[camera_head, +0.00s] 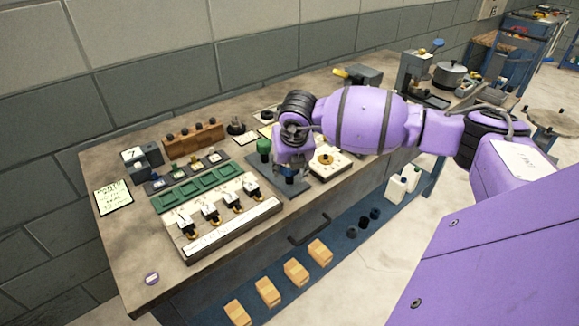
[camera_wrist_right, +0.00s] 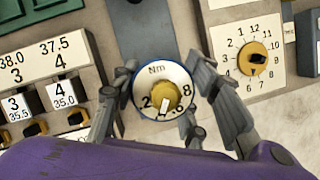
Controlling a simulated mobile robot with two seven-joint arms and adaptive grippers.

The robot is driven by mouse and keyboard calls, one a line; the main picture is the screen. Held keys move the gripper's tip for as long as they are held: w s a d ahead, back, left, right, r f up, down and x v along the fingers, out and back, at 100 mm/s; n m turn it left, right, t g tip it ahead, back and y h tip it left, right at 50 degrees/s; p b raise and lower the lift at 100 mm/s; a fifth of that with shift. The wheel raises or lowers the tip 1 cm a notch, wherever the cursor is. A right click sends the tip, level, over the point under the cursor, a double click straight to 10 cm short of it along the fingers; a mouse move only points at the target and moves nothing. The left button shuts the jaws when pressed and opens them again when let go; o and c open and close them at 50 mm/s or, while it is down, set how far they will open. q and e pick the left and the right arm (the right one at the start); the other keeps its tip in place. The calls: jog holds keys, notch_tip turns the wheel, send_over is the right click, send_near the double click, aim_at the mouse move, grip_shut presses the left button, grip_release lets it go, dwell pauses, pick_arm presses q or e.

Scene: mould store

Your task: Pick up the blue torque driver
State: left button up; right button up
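The blue torque driver shows in the right wrist view as a round white dial (camera_wrist_right: 148,86) with a blue rim, "Nm" lettering and a yellow knob with a white pointer. In the head view a small blue part of the driver (camera_head: 291,180) shows under my right gripper (camera_head: 290,167); the rest is hidden. In the wrist view the fingers of my right gripper (camera_wrist_right: 163,76) are spread on both sides of the dial, with what looks like a narrow gap. The driver stands upright on a dark grey strip (camera_wrist_right: 145,30). My left gripper is not in view.
A green-topped tool (camera_head: 264,146) stands just left of my right gripper. A white dial plate (camera_head: 330,163) lies to its right. A numbered panel (camera_head: 225,222) with black-and-yellow switches is at left.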

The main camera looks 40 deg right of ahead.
jog(key=c, duration=0.4)
jog(key=shift+r, duration=0.1)
jog(key=shift+c, duration=0.2)
jog(key=shift+r, duration=0.6)
jog(key=s+a+r, duration=0.2)
jog(key=s+r, duration=0.4)
jog(key=r, duration=0.1)
jog(key=s+a+r, duration=0.3)
jog(key=s+r, duration=0.4)
jog(key=shift+a+r, duration=0.3)
jog(key=shift+r, duration=0.05)
